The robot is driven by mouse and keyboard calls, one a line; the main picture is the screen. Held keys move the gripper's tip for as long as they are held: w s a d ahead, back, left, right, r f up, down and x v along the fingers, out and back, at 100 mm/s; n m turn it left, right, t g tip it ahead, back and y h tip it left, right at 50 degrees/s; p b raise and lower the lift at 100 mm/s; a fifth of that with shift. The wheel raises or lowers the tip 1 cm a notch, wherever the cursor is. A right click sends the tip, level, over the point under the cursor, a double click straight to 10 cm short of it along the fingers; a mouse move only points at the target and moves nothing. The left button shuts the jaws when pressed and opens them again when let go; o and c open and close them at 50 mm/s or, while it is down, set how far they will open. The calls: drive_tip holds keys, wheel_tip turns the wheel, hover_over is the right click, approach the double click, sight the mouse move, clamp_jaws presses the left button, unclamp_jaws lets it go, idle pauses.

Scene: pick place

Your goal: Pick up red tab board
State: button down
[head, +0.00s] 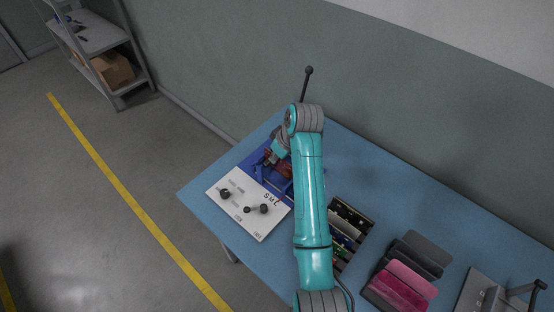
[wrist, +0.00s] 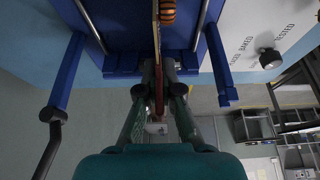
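The red tab board (wrist: 158,88) shows edge-on in the wrist view as a thin upright strip, with an orange ringed part beside it. My gripper (wrist: 159,76) has its two dark fingers drawn close together, one on each side of the board, and looks shut on it. The board still stands between the walls of a blue fixture (wrist: 213,50). In the head view the fixture (head: 255,165) lies at the table's left part, with reddish parts (head: 285,170) inside it. My arm hides part of the fixture there, and the fingertips are not clear.
A white panel (head: 247,203) with black knobs adjoins the fixture in front. A dark rack with boards (head: 350,217) stands right of my arm. Pink and dark pads (head: 405,280) and a grey device (head: 490,295) lie further right on the blue table (head: 400,215).

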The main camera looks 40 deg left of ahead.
wheel_tip(320, 180, up, 10)
idle(0.5)
drive_tip(key=shift+r, duration=0.1)
wheel_tip(320, 180, up, 2)
drive_tip(key=shift+r, duration=0.1)
idle(0.4)
drive_tip(key=shift+s, duration=0.1)
